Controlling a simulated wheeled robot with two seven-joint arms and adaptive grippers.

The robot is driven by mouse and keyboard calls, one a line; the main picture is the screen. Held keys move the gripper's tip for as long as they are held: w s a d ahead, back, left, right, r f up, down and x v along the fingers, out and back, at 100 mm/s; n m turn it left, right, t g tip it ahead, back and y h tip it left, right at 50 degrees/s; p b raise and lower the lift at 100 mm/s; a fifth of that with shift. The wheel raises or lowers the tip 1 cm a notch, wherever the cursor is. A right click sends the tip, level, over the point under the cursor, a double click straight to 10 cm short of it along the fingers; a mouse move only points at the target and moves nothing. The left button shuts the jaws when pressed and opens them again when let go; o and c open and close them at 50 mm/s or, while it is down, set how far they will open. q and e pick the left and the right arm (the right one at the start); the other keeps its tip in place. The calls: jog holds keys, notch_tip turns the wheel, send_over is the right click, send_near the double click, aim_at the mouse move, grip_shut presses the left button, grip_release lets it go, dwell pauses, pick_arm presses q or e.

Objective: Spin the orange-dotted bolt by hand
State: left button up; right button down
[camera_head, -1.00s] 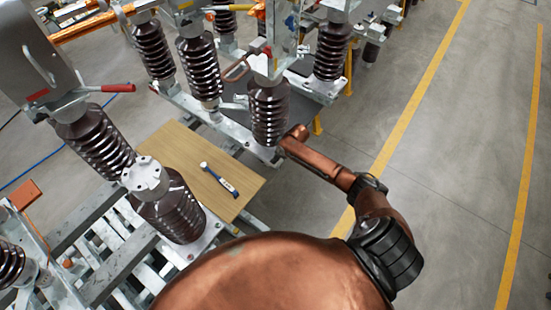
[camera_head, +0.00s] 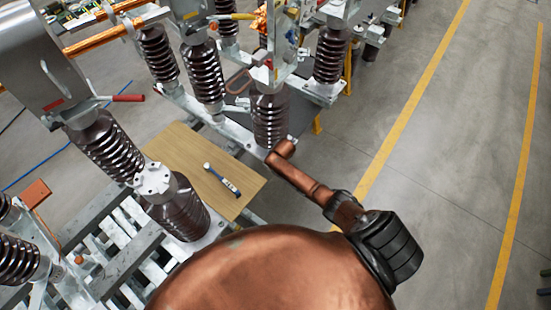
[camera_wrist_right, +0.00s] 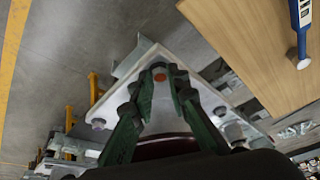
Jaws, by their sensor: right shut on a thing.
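The orange-dotted bolt (camera_wrist_right: 160,78) sits on the pale metal base plate (camera_wrist_right: 205,100) in the right wrist view. My right gripper (camera_wrist_right: 161,71) has its green fingers closed around the bolt head, one on each side, with the orange dot showing between them. In the head view my copper right arm reaches to the foot of a brown ribbed insulator (camera_head: 270,118); the fingers and the bolt are hidden there. My left gripper is in neither view.
A wooden board (camera_head: 178,150) with a blue-and-white tool (camera_head: 222,180) lies left of my right arm. Further insulators (camera_head: 202,72) and metal frame beams (camera_head: 110,262) stand around it. The grey floor (camera_head: 440,130) at the right is clear.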

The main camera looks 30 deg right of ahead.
jog(key=shift+a+m+h, duration=0.25)
jog(key=shift+m+h, duration=0.15)
jog(key=shift+m, duration=0.6)
jog(key=shift+w+a+m+g+h, duration=0.1)
jog(key=shift+m+g+h, duration=0.2)
jog(key=shift+m, duration=0.6)
jog(key=m, duration=0.1)
jog(key=m+h, duration=0.1)
jog(key=m, duration=0.1)
jog(key=shift+w+a+f+m+g+b, duration=0.1)
jog(key=shift+w+m+g+b, duration=0.05)
jog(key=shift+m+g+b, duration=0.2)
jog(key=m+b, duration=0.1)
jog(key=m+g+b, duration=0.1)
jog(key=m, duration=0.1)
jog(key=m+h+b, duration=0.1)
jog(key=shift+w+m+g+b, duration=0.25)
jog(key=shift+b, duration=0.05)
jog(key=m+g+b, duration=0.1)
jog(key=m+b, duration=0.3)
jog(key=shift+w+m+g+h, duration=0.1)
jog(key=shift+m+g+h, duration=0.2)
jog(key=shift+g, duration=0.1)
jog(key=c, duration=1.8)
grip_release()
jog(key=shift+c, duration=0.2)
